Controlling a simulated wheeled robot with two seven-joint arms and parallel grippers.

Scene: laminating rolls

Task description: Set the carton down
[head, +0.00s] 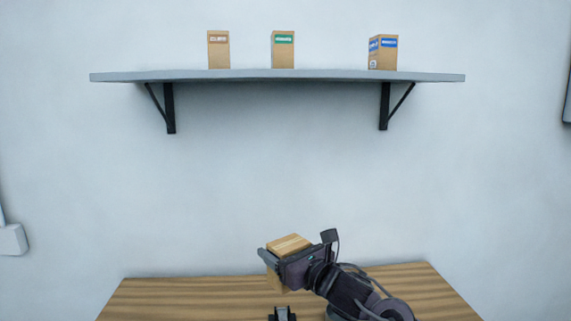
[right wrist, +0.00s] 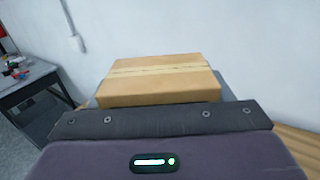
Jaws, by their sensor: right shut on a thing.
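A brown carton (head: 289,242) with a paler tape strip along its top is held in my right gripper (head: 276,260), which is shut on it. The gripper and wrist hide most of its near side. In the right wrist view the carton (right wrist: 160,82) shows beyond the gripper's dark edge, its taped face visible. The carton appears over the wooden table (head: 180,297); I cannot tell whether its bottom touches it.
A grey wall shelf (head: 280,76) holds a carton with an orange label (head: 218,52), one with a green label (head: 283,52) and one with blue labels (head: 383,54). The table's left part is clear. A dark side table (right wrist: 30,85) with small items shows in the wrist view.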

